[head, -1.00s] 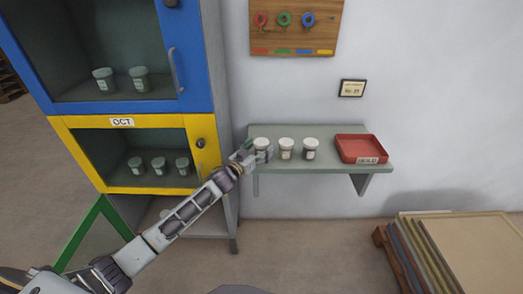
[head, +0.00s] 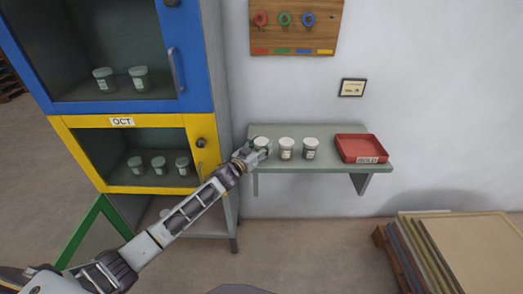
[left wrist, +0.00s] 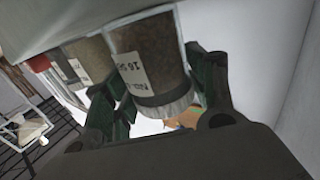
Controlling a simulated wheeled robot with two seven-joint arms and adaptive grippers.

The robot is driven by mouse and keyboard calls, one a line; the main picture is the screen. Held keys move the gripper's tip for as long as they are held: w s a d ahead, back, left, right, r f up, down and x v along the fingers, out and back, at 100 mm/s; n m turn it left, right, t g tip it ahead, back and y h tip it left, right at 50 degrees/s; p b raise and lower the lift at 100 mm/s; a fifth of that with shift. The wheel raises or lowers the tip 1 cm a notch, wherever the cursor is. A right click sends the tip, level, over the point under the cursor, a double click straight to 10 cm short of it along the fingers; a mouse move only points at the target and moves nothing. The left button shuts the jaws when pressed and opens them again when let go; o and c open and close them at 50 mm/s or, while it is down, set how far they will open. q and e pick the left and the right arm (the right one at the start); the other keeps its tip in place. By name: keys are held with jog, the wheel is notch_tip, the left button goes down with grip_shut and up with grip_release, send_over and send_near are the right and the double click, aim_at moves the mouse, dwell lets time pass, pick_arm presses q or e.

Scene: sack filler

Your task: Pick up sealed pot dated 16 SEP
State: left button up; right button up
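The pot dated 16 SEP (left wrist: 150,60) has a dark body, a pale lid and a white label reading "16 SEP", upside down in the left wrist view. In the head view it is the leftmost pot (head: 262,144) on the grey wall shelf (head: 320,166), partly hidden by my left gripper (head: 250,153). The gripper's green fingers (left wrist: 163,88) stand on either side of this pot in the left wrist view. They are close to its sides; I cannot tell whether both press on it. The pot appears upright on the shelf. My right gripper is out of view.
Two similar pots (head: 286,148) (head: 310,148) stand just right on the shelf, then a red tray (head: 362,136).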

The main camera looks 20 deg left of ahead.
pick_arm(q)
jog(key=c, duration=0.5)
jog(key=shift+r, duration=0.7)
notch_tip(320, 180, up, 8)
jog(key=shift+r+p, duration=0.1)
jog(key=shift+p, duration=0.25)
jog(key=shift+r, duration=0.2)
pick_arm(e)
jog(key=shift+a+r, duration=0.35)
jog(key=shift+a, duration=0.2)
